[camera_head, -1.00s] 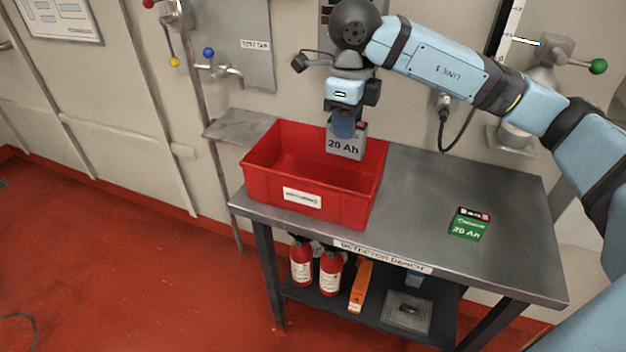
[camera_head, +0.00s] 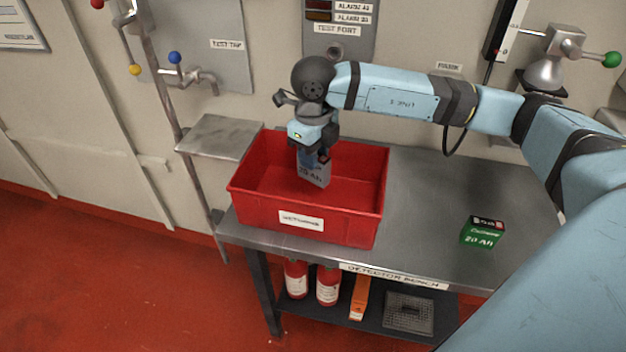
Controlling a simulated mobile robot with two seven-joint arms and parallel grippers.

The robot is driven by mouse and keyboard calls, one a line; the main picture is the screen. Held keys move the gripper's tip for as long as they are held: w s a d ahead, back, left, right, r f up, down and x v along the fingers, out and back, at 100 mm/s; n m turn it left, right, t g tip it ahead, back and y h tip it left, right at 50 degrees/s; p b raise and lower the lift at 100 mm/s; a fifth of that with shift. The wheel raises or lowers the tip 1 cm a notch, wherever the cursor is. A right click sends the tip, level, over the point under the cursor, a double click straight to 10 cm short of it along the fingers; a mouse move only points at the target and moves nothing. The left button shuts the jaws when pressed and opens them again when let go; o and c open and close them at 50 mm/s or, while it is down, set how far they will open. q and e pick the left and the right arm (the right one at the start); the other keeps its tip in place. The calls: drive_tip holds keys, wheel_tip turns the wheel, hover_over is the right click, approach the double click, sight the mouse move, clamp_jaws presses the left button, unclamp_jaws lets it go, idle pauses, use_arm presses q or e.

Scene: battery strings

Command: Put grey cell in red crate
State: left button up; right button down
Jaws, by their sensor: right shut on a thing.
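The red crate (camera_head: 345,222) stands on the left part of the metal bench, open at the top. My right gripper (camera_head: 314,160) points down inside the crate's opening and is shut on the grey cell (camera_head: 314,174), which is marked "20 Ah". The cell is upright, with its lower part below the level of the crate's rim. I cannot tell whether it touches the crate's floor. The gripper's fingertips partly cover the cell's top. My left gripper is not in view.
A green cell (camera_head: 482,232) stands on the bench (camera_head: 420,215), right of the crate. A small wall shelf (camera_head: 222,137) and a tap (camera_head: 195,76) are behind left. Fire extinguishers (camera_head: 328,285) stand on the lower shelf. The bench between crate and green cell is clear.

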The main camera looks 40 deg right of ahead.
sight(313, 181)
wheel_tip(313, 181, down, 4)
drive_tip(key=shift+r, duration=0.1)
wheel_tip(313, 181, down, 4)
drive_tip(key=shift+r, duration=0.25)
drive_tip(key=shift+f, duration=0.15)
drive_tip(key=shift+f, duration=0.1)
drive_tip(key=c, duration=0.9)
unclamp_jaws()
